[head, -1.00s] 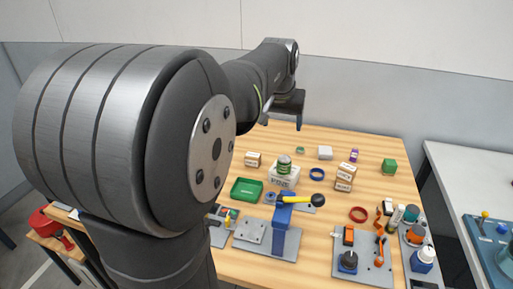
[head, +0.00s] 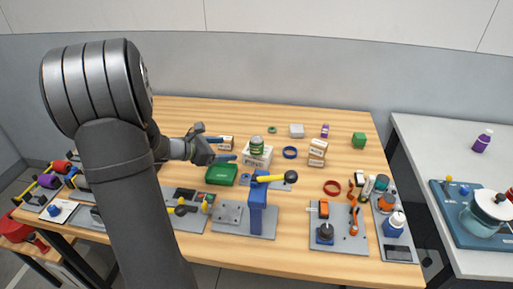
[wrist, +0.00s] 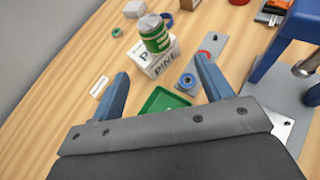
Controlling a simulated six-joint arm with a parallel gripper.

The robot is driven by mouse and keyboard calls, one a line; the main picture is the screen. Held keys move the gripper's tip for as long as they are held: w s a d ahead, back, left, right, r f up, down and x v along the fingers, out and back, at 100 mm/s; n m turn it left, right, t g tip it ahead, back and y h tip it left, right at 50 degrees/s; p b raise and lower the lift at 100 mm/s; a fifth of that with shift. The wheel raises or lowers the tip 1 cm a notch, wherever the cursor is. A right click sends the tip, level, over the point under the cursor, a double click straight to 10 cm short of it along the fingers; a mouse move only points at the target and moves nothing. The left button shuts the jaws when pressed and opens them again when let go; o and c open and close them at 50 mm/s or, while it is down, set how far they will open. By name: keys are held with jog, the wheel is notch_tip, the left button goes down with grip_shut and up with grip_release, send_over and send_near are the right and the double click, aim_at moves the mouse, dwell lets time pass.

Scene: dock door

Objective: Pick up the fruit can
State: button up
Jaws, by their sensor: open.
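The fruit can (head: 257,146) is a small green can with a pale band and a silvery top. It stands upright on a white box (head: 258,160) with dark letters. In the wrist view the can (wrist: 154,36) and the lettered box (wrist: 154,63) are ahead of my jaws, near the middle. My gripper (head: 229,148) is open and empty, to the left of the can and pointing towards it. In the wrist view its two blue fingers (wrist: 160,65) are spread wide, with the can beyond them and not between them.
A green tray (head: 221,174) lies just in front of the box. Small boxes (head: 317,152) and a blue ring (head: 290,152) are to the right. The back of the table is mostly clear.

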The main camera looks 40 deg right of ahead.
aim_at(260, 147)
jog(key=shift+n, duration=0.6)
jog(key=shift+w+x, duration=0.15)
jog(key=shift+x, duration=2.7)
jog(key=shift+w+x, duration=0.15)
jog(key=shift+x, duration=2.65)
jog(key=shift+w+x, duration=0.15)
jog(key=shift+x, duration=2.7)
jog(key=shift+a+f, duration=0.1)
jog(key=c, duration=1.3)
jog(key=shift+o, duration=0.2)
